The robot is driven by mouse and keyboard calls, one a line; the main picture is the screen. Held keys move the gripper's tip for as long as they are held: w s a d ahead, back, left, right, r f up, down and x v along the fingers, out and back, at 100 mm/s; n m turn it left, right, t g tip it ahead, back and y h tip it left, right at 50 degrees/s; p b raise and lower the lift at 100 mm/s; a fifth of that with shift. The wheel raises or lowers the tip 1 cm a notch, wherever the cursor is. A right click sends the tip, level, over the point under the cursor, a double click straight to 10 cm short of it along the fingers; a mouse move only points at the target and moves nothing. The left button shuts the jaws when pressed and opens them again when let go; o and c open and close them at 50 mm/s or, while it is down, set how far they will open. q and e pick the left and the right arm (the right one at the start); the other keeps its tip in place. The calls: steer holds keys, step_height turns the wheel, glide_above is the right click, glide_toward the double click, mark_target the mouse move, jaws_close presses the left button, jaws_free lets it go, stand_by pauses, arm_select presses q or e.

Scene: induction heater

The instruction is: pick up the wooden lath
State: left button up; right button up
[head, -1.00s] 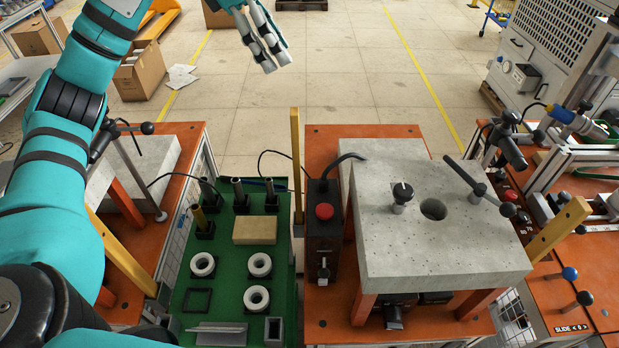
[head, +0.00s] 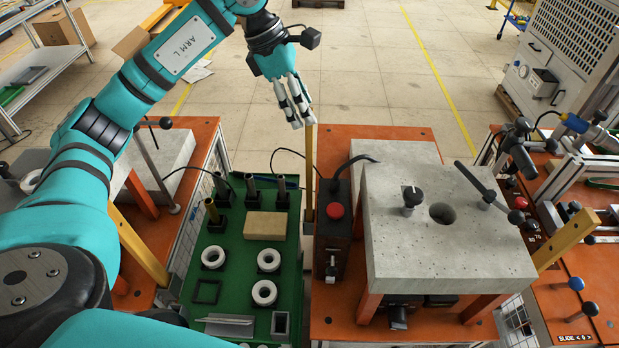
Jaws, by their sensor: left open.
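A wooden lath (head: 309,168) stands upright in the gap between the green board and the middle orange table. Its lower end meets a dark holder (head: 307,212). My left gripper (head: 297,122) is open, with its fingers pointing down, at the lath's upper end. The fingers hide the lath's top, and I cannot tell whether they touch it. My right gripper is out of view.
A green board (head: 230,262) carries white rings, a tan block (head: 265,226) and dark posts. A concrete-like slab (head: 455,255) and a black box with a red button (head: 335,211) stand right of the lath. Other wooden strips lean at left (head: 140,245) and right (head: 568,238).

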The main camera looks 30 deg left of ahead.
arm_select(q)
steer(key=p+x, duration=0.1)
steer(key=x, duration=0.3)
steer(key=shift+a+f+p, duration=0.1)
steer(key=shift+f+p, duration=0.15)
steer(key=shift+p, duration=0.15)
jaws_close()
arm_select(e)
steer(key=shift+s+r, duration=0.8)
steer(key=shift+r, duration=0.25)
